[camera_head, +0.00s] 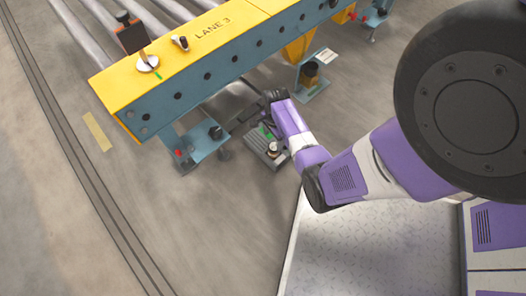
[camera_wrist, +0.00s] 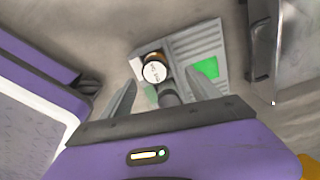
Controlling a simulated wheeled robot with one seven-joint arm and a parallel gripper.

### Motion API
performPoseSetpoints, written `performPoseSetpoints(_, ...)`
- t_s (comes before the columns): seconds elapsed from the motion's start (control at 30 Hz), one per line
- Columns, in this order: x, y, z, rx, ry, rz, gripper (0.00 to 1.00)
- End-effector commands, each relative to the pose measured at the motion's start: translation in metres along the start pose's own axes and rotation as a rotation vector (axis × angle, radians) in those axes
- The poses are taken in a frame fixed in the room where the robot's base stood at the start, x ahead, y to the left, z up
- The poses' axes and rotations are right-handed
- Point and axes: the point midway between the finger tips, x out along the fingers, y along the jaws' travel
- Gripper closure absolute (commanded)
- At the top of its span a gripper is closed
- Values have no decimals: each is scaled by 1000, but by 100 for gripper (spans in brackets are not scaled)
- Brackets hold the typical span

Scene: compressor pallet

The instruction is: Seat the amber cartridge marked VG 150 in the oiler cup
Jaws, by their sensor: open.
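A cartridge (camera_wrist: 154,71) with a white cap and a brown-amber body stands in a grey ribbed tray (camera_wrist: 205,45). Dark lettering on its cap is too small to read surely. In the head view the cartridge (camera_head: 272,148) stands at the tray's (camera_head: 262,158) near end. My gripper (camera_wrist: 161,78) is open above the tray, its fingers on either side of the cartridge and a grey round part (camera_wrist: 168,96). It is not visibly closed on either. In the head view my gripper (camera_head: 268,118) is partly hidden by my wrist. I cannot surely identify the oiler cup.
The yellow-and-blue LANE 3 beam (camera_head: 165,85) runs behind the tray. A blue foot with a dark knob (camera_head: 215,132) stands left. A green patch (camera_wrist: 207,68) lies on the tray.

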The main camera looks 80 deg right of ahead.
Motion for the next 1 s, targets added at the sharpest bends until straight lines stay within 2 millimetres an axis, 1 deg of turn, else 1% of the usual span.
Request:
performPoseSetpoints(0.1, 2, 5, 2, 47, -6, 22, 30)
performPoseSetpoints(0.3, 24, 5, 2, 54, -5, 19, 30)
performPoseSetpoints(0.47, 31, 6, 2, 53, -4, 17, 30)
performPoseSetpoints(0.57, 41, 7, 1, 53, -4, 17, 30)
performPoseSetpoints(0.83, 75, 9, 0, 52, -4, 17, 30)
performPoseSetpoints(0.9, 78, 9, 0, 52, -4, 16, 30)
performPoseSetpoints(1.0, 78, 9, 0, 52, -4, 15, 30)
